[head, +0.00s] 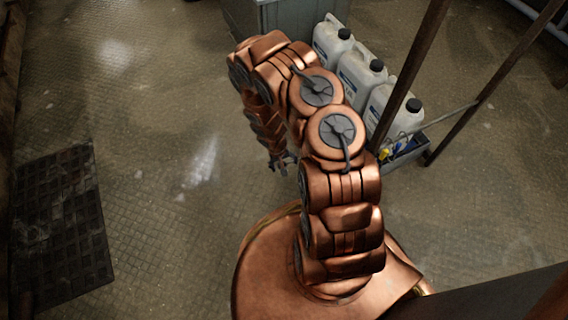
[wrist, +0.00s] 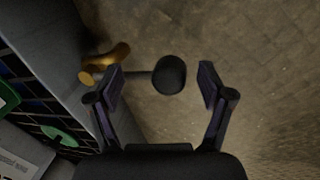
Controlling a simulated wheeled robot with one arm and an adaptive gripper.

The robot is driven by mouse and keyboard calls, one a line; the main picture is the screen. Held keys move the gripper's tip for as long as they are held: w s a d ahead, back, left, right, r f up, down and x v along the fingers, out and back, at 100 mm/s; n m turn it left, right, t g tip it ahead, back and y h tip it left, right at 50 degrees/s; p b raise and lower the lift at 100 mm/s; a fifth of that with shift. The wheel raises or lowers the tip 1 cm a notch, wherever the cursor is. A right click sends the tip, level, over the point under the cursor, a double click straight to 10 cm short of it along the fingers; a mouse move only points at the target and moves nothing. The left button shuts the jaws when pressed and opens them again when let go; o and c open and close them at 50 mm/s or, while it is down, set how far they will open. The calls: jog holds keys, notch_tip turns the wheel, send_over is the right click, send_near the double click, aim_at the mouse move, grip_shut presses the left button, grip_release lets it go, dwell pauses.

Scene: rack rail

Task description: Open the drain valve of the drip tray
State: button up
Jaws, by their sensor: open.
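The drain valve (wrist: 113,57) shows in the wrist view as a brass body on the outer wall of the grey drip tray (wrist: 62,38). A thin dark lever runs right from it to a round black knob (wrist: 170,75), pointing away from the tray. My gripper (wrist: 162,75) is open. The knob appears between its fingertips, nearer the right one, with a visible gap on each side. I cannot tell the depth between knob and fingers. In the head view my gripper (head: 281,163) hangs low over the floor, left of the tray (head: 414,148), which my arm partly hides.
White jerrycans (head: 357,75) with black caps stand in a row by the tray. Dark rack posts (head: 412,62) rise beside them. A grey cabinet (head: 280,14) stands behind. A dark floor grate (head: 60,228) lies at left. The floor between is clear.

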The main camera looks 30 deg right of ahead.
notch_tip(320, 180, up, 12)
jog(key=a, duration=0.2)
jog(key=shift+w+a+f, duration=0.15)
jog(key=shift+w, duration=0.2)
dwell(0.3)
dwell(0.5)
